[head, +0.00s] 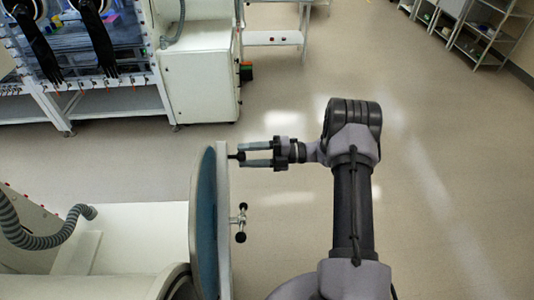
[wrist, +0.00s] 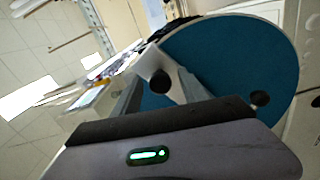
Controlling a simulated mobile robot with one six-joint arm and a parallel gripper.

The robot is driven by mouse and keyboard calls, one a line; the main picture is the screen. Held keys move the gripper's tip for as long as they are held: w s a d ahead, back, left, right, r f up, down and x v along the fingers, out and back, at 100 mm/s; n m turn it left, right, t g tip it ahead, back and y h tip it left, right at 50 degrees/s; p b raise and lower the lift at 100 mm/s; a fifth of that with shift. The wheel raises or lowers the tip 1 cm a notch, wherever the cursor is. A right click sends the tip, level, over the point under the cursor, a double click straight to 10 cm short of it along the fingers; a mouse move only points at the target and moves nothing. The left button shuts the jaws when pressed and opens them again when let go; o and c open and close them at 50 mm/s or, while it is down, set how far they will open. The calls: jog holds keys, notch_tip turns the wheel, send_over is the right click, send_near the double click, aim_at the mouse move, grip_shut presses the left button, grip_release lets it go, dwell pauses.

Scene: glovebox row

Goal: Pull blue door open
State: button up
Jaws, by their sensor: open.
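The blue round door (head: 206,205) stands nearly edge-on at the lower left middle of the head view, with a pale rim. In the wrist view the blue door (wrist: 225,55) fills the upper right. A handle (head: 239,221) with black knobs sits on its right side. My gripper (head: 243,155) points left at the door's upper edge, its fingers apart. A black knob (wrist: 160,82) shows between the two fingers of my gripper (wrist: 161,77) in the wrist view. I cannot tell whether the fingers touch it. Another black knob (wrist: 260,98) is to the right.
A pale glovebox body (head: 130,235) lies left of the door, with a grey hose (head: 40,238). Another glovebox with black gloves (head: 100,40) and a white cabinet (head: 200,75) stand behind. The floor (head: 440,190) to the right is clear. Shelves (head: 485,35) stand at the far right.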

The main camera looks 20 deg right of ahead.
jog(key=b+v, duration=0.1)
jog(key=v, duration=1.4)
jog(key=shift+s+d+b, duration=0.2)
jog(key=shift+d+b, duration=0.15)
